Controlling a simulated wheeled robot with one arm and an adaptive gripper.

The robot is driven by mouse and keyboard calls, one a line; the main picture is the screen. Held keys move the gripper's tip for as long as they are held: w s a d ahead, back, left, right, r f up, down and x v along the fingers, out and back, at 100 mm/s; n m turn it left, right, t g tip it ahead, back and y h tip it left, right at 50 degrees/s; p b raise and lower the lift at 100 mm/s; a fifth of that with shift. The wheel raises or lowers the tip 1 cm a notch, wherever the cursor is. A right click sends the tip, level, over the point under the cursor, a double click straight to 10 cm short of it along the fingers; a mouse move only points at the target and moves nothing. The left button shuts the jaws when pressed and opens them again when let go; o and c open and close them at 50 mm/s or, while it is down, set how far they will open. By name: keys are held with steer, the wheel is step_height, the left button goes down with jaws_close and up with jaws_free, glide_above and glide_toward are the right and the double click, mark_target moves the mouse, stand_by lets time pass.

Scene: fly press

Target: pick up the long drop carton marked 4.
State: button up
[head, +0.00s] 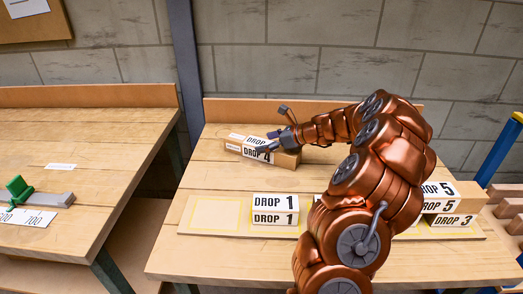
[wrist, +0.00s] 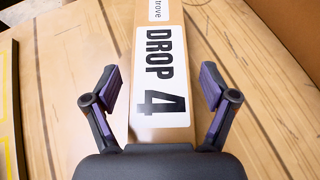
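The long drop carton marked 4 (head: 262,155) lies at the back of the right wooden bench in the head view. It is a brown box with white DROP 4 labels. In the wrist view the carton (wrist: 160,70) runs up from between my fingers, with its label facing the camera. My gripper (head: 272,143) is at the carton in the head view. In the wrist view my gripper (wrist: 160,88) is open, one finger on each side of the carton, with a gap on both sides. The carton's near end is hidden behind the gripper body.
A low board (head: 215,217) in front holds a DROP 1 carton (head: 275,209) and cartons marked 5 (head: 440,190) and 3 (head: 450,221). My arm hides the board's middle. A raised edge (head: 230,109) runs along the bench's back. A second bench (head: 100,150) stands left, across a gap.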

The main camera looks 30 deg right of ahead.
jaws_close()
stand_by(0.5)
